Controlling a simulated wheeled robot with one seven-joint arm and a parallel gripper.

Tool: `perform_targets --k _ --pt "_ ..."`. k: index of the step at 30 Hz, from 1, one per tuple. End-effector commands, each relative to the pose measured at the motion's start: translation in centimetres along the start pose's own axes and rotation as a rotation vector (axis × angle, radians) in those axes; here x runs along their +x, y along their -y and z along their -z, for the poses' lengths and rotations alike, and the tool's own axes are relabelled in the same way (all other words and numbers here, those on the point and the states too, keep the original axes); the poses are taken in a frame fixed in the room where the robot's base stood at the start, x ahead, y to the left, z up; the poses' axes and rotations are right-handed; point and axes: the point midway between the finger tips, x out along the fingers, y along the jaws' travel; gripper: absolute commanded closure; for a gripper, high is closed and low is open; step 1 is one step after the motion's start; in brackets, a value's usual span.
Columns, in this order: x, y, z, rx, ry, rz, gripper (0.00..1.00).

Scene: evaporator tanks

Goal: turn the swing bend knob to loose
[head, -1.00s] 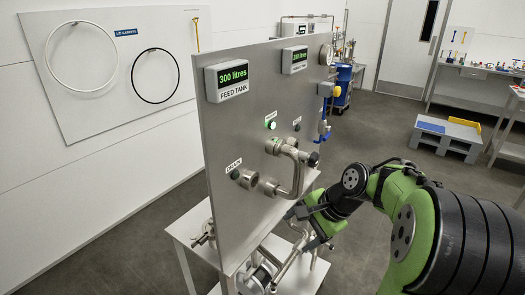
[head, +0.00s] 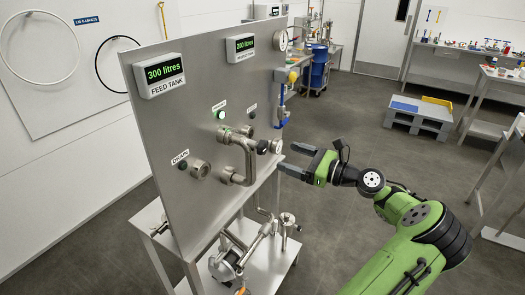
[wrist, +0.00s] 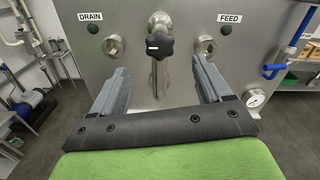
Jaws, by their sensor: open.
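The swing bend knob (head: 262,147) is dark and sits on the front of the steel bend pipe (head: 249,160) on the panel. In the wrist view the black lobed knob (wrist: 159,45), with a small white mark, is near the top centre. It lies between the DRAIN port (wrist: 113,46) and the FEED port (wrist: 206,45). My gripper (head: 299,160) is open and empty, a little out from the panel and to the right of the knob. In the wrist view its two fingers (wrist: 160,72) point towards the panel, one on each side of the knob's line, without touching it.
The steel panel (head: 160,119) carries a display reading 300 litres (head: 163,71). Pipework and a shelf (head: 275,262) lie below.

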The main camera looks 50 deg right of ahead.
Motion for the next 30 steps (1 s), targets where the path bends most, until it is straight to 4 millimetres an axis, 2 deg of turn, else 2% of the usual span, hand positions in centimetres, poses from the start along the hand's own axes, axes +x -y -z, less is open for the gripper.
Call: perform_targets --k 3,9,14,21,23,30 --pt "3.2 -0.2 0.1 0.000 0.000 -0.006 0.22" --pt "7.4 -0.1 0.1 -0.001 -0.001 -0.002 0.22" --pt "8.9 0.0 0.1 0.000 -0.002 0.000 0.22" --pt "9.1 0.0 0.1 0.000 -0.002 0.000 0.22" --pt "9.0 0.0 0.1 0.000 -0.002 0.000 0.30" --pt "9.0 0.0 0.1 0.000 -0.002 0.000 0.67"
